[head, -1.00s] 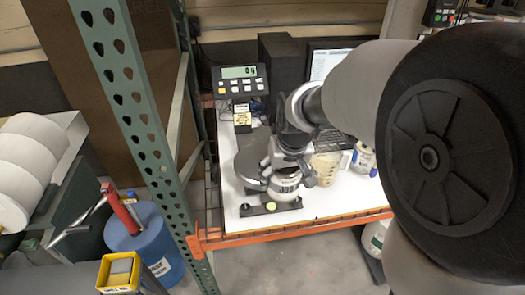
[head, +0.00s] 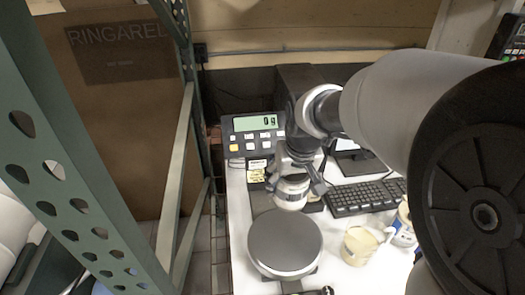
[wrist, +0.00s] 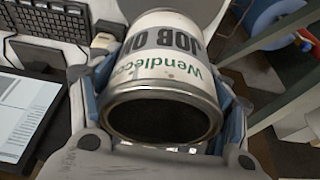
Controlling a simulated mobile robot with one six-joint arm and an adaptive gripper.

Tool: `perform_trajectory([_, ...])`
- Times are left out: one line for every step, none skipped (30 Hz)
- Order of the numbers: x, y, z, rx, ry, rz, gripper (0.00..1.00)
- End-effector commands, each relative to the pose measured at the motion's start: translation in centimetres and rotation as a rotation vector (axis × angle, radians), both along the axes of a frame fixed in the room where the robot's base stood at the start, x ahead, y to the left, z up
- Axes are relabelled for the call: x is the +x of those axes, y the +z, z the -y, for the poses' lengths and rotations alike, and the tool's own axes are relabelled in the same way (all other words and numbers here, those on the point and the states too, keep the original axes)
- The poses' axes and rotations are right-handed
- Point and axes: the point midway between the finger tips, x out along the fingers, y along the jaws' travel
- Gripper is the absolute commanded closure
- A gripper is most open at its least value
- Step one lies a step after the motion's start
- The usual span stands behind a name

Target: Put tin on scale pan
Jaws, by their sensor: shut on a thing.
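A white tin (head: 289,193) with a metal rim is held in my gripper (head: 293,190). In the wrist view the tin (wrist: 160,70) fills the middle, with "JOB ON" and "Wendlecoa" lettering on its side. The gripper fingers (wrist: 160,100) are shut on both sides of it. The round grey scale pan (head: 285,245) lies just below the tin in the head view, and the tin appears above the pan's far edge, apart from it. The scale display (head: 254,122) reads 0 g.
A beaker of cream-coloured liquid (head: 360,245) and a labelled can (head: 404,228) stand right of the pan. A keyboard (head: 364,196) lies behind them. A green rack post (head: 60,180) stands at the left.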

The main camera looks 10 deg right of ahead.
Motion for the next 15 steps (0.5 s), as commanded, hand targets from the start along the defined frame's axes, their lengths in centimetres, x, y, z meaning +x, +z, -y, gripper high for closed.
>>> perform_trajectory([-0.2, -1.8, 0.0, 0.0, 0.0, -0.008, 0.53])
perform_trajectory([-0.2, -2.7, 0.0, 0.0, 0.0, -0.009, 0.53])
perform_trajectory([-0.2, -3.8, 0.0, 0.0, 0.0, -0.009, 0.53])
perform_trajectory([-0.2, -4.6, 0.0, 0.0, 0.0, -0.009, 0.53])
perform_trajectory([-0.2, -5.5, 0.0, 0.0, 0.0, -0.008, 0.53])
perform_trajectory([-0.2, -6.6, 0.0, 0.0, 0.0, -0.008, 0.53])
perform_trajectory([-0.2, -7.4, 0.0, 0.0, 0.0, -0.009, 0.53])
perform_trajectory([-0.2, -8.2, 0.0, 0.0, 0.0, -0.008, 0.53])
perform_trajectory([-0.2, -9.2, 0.0, 0.0, 0.0, -0.008, 0.53])
perform_trajectory([-0.2, -9.9, 0.0, 0.0, 0.0, -0.008, 0.53])
perform_trajectory([-0.1, -10.6, 0.0, 0.0, 0.0, -0.006, 0.53])
perform_trajectory([-0.1, -11.4, 0.0, 0.0, 0.0, -0.007, 0.53])
perform_trajectory([-0.1, -11.9, 0.0, 0.0, 0.0, -0.006, 0.53])
perform_trajectory([-0.1, -12.4, 0.0, 0.0, 0.0, -0.006, 0.53])
perform_trajectory([-0.1, -12.9, 0.0, 0.0, 0.0, -0.004, 0.53])
